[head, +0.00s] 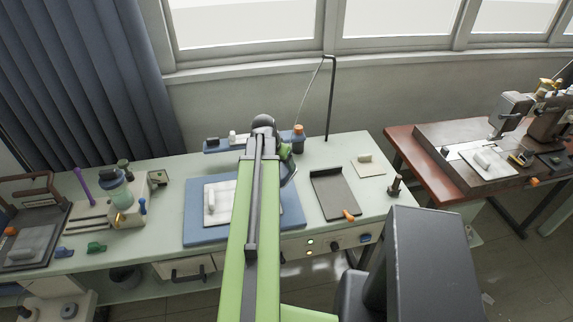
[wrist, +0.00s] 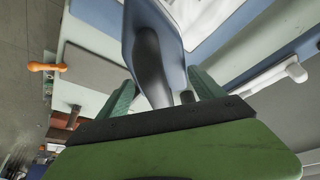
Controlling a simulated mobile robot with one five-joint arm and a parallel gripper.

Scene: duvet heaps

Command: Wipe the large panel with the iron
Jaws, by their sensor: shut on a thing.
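My gripper (head: 284,152) is over the back of the pale green table. Its two green fingers show in the wrist view (wrist: 165,90), shut on the dark handle of the iron. The iron (wrist: 135,38) has a blue-grey body; in the head view (head: 291,172) only a sliver shows beside my arm. The large panel (head: 225,192), pale and cloth-like, lies on a blue board (head: 197,232), left of the iron. My arm hides part of both. In the wrist view a white panel (wrist: 222,22) lies beyond the iron. I cannot tell whether iron and panel touch.
A dark grey board (head: 335,198) with an orange-ended handle lies right of the blue board. A small beige pad (head: 369,170) is beyond it. A thin black stand (head: 331,100) rises at the back. Bottles and tools crowd the left; a brown table (head: 410,150) stands right.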

